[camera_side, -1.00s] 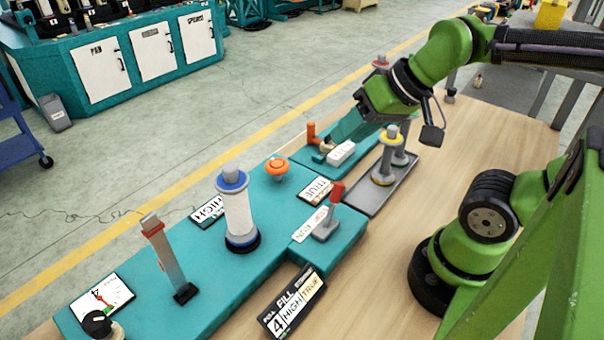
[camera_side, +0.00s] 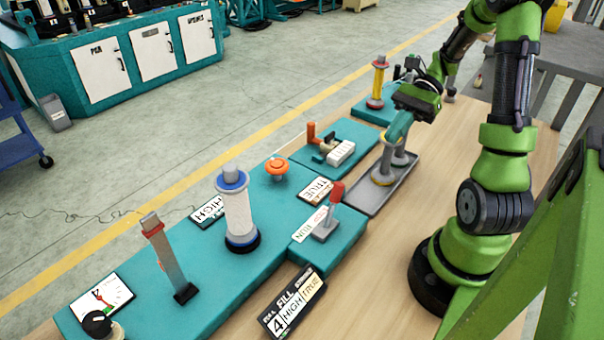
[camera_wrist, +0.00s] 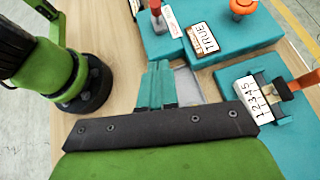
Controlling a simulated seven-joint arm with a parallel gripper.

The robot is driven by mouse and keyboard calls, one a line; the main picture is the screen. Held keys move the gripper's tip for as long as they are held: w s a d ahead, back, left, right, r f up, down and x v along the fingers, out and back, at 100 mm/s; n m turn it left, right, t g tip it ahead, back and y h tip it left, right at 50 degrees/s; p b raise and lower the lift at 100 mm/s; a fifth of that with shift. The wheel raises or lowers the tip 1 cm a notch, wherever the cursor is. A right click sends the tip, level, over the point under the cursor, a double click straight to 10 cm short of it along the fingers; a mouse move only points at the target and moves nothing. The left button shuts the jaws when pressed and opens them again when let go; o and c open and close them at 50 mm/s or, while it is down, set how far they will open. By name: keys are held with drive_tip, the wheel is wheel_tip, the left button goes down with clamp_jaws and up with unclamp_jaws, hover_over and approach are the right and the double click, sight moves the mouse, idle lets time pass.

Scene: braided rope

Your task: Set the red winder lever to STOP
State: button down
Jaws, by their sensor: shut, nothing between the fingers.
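The winder lever, with a red grip (camera_side: 336,192) on a grey base (camera_side: 323,230), stands at the right end of the teal console in the side view. It leans toward the upper right, beside a STOP/RUN label (camera_side: 309,224). Its red grip (camera_wrist: 156,7) shows at the top edge of the wrist view. My gripper (camera_side: 391,146) is shut and empty, with teal fingers pointing down over the grey tray, beyond the lever and apart from it. The shut fingers also show in the wrist view (camera_wrist: 158,82). The fingers partly hide the spools on the tray.
The grey tray (camera_side: 360,204) holds spools under my gripper. A teal block with an orange handle (camera_side: 311,133) and a number counter (camera_side: 341,152) lies beside it. An orange knob (camera_side: 277,167) and a white spool (camera_side: 237,212) stand on the console. Bare wood (camera_side: 385,270) is clear at right.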

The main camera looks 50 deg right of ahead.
approach(333, 204)
drive_tip(key=shift+w+a+f, duration=0.5)
drive_tip(key=shift+a+f, duration=0.15)
drive_tip(key=shift+a+r, duration=0.1)
drive_tip(key=shift+a+r, duration=0.15)
drive_tip(key=shift+a, duration=0.05)
